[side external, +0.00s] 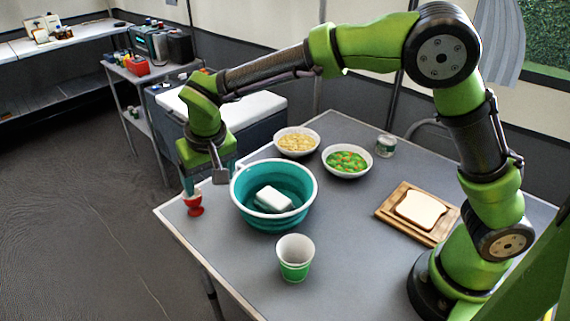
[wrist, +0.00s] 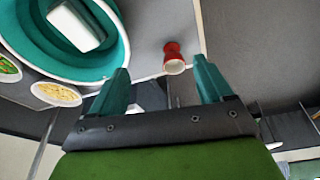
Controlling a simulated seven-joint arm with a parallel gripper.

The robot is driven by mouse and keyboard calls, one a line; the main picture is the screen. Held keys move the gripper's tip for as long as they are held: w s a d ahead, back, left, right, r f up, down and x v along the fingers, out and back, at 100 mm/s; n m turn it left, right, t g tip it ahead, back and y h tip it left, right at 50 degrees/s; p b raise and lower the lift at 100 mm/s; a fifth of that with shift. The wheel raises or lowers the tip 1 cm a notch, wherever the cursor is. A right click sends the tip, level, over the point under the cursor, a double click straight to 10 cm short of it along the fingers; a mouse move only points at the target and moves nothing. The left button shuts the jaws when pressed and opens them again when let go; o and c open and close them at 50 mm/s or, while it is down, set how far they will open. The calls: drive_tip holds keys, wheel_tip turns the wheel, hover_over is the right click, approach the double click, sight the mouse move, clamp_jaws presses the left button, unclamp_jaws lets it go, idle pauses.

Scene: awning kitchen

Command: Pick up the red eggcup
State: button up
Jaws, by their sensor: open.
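The red eggcup (side external: 194,204) stands upright near the left corner of the grey table in the side external view. In the wrist view the eggcup (wrist: 173,56) shows red with a pale inside, ahead of my fingertips and roughly between their lines. My gripper (wrist: 165,78) is open and nothing shows between its fingers. In the side external view my gripper (side external: 188,186) points down just above the eggcup, and I cannot tell whether it touches it.
A teal tub (side external: 247,208) holding a white block (side external: 273,198) stands close right of the eggcup. A green cup (side external: 295,262), two food bowls (side external: 346,172), a can (side external: 385,147) and bread on a board (side external: 384,213) are farther off. The table edge is near the eggcup.

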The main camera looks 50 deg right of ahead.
sight(193, 206)
drive_tip(key=w+a+m+t+h, duration=0.1)
drive_tip(key=w+a+m, duration=0.15)
drive_tip(key=w, duration=0.25)
drive_tip(key=x, duration=1)
drive_tip(key=shift+w+d+f, duration=0.1)
drive_tip(key=shift+w+f, duration=0.05)
drive_tip(key=shift+w, duration=0.25)
drive_tip(key=shift+d+x, duration=0.15)
drive_tip(key=shift+x, duration=1.2)
drive_tip(key=shift+d+x, duration=0.15)
drive_tip(key=shift+x, duration=1.15)
drive_tip(key=shift+c, duration=0.4)
drive_tip(key=c, duration=1)
